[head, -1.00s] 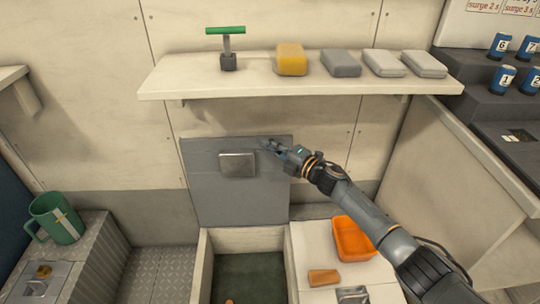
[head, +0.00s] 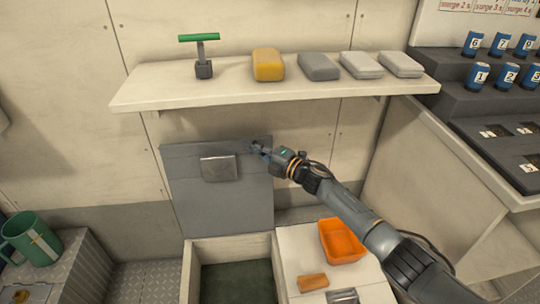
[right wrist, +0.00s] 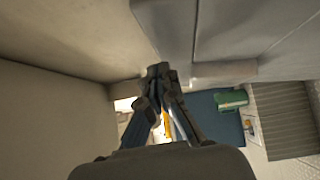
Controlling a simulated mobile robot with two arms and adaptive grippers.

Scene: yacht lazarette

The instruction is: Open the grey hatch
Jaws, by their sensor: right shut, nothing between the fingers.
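The grey hatch (head: 225,205) stands upright against the back wall, raised behind an open bin (head: 232,247) with a dark green floor. A square metal plate (head: 218,168) sits on its upper part. My right gripper (head: 254,147) is shut and empty at the hatch's upper right corner, in front of it or touching it; I cannot tell which. In the right wrist view its fingertips (right wrist: 158,72) are together beside a grey panel that looks like the hatch. My left gripper is not in view.
A shelf (head: 150,93) above the hatch holds a green-handled tool (head: 203,60), a yellow block (head: 268,64) and several grey blocks. An orange tray (head: 341,243) and a small orange-brown block (head: 312,282) lie right of the bin. A green mug (head: 30,238) stands at left.

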